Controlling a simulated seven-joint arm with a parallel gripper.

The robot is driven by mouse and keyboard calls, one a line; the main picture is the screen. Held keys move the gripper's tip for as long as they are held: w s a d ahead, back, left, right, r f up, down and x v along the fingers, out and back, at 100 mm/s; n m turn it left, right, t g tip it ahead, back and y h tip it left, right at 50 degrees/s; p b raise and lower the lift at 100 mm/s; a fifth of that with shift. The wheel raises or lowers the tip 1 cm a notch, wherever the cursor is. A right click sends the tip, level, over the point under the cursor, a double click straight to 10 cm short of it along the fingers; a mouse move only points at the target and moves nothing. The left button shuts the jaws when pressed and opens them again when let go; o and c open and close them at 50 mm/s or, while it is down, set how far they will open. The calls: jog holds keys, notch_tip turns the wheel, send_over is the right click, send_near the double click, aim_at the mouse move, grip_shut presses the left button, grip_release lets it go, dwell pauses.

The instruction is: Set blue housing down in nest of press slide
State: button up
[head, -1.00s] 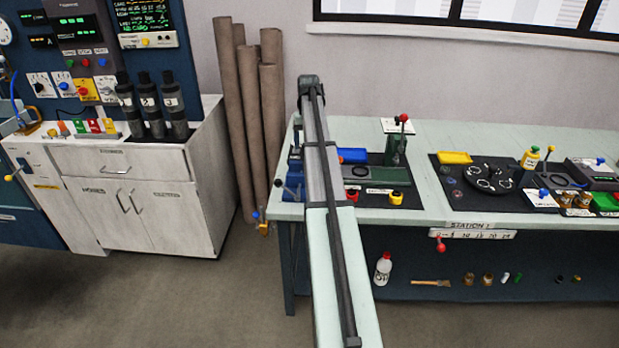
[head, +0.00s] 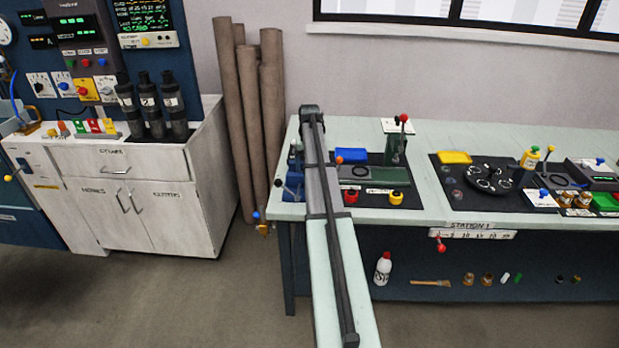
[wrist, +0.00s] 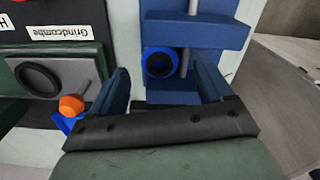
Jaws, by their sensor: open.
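In the wrist view, my gripper (wrist: 162,88) is open, with one dark blue finger on each side. A bright blue ring-shaped part with a dark round centre, seemingly the blue housing (wrist: 148,52), lies between and just beyond the fingertips, apart from both. It sits against a dark blue block (wrist: 195,32) with a grey rod, which looks like a vise. To the left is a grey-green plate (wrist: 82,72) with a black round recess, possibly the press slide's nest. In the head view, my arm hides the fingers and the housing; the green press (head: 398,150) stands to the right.
An orange knob (wrist: 71,105) stands close outside my left finger. A white label (wrist: 66,32) lies beyond the plate. In the head view, a blue bin (head: 351,155) and red and yellow knobs (head: 396,197) are right of my arm.

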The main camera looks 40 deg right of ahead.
jog(key=shift+d+f, duration=0.1)
jog(key=shift+f, duration=1.7)
jog(key=c, duration=1.2)
